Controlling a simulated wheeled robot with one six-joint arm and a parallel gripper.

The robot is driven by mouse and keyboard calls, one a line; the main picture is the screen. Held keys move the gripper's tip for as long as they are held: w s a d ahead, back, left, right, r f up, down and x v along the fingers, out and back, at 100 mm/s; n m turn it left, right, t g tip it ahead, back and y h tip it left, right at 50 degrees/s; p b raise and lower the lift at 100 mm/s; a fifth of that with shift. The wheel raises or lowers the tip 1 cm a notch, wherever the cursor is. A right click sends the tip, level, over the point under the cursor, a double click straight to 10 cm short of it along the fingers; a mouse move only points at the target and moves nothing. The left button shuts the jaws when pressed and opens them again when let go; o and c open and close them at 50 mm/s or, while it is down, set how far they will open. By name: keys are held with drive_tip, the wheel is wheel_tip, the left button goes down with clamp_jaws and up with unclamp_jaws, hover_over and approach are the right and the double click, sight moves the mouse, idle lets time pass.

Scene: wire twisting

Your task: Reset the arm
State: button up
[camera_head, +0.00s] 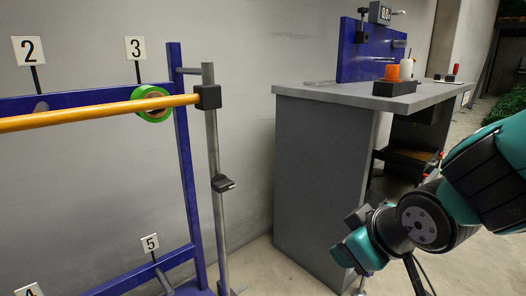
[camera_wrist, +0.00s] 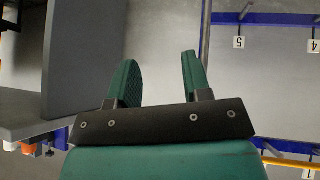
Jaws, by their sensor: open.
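My gripper (camera_wrist: 158,75) is open in the wrist camera view, with its two teal fingers apart. Nothing shows between the fingers except plain grey wall. In the head camera view my teal and black arm reaches in from the right edge, bent, with its end low in front of the grey workbench (camera_head: 318,175). The fingertips are hard to make out there. The arm's end is apart from the blue rack (camera_head: 185,150), which stands to the left.
An orange-yellow bar (camera_head: 80,115) runs along the rack, with a green tape ring (camera_head: 152,104) by it. Number signs 2 (camera_head: 29,50), 3 (camera_head: 135,47) and 5 (camera_head: 150,243) mark the rack. The bench top holds an orange item (camera_head: 392,72). Floor between rack and bench is clear.

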drive_tip(key=s+r+m+g+y, duration=0.1)
drive_tip(key=s+r+g, duration=0.25)
drive_tip(key=s, duration=0.45)
drive_tip(key=s+r+g, duration=0.2)
drive_tip(key=s+g, duration=0.2)
drive_tip(key=s, duration=0.4)
wheel_tip(320, 180, up, 38)
drive_tip(key=p, duration=3.8)
drive_tip(key=shift+w+p, duration=0.35)
drive_tip(key=shift+p, duration=0.05)
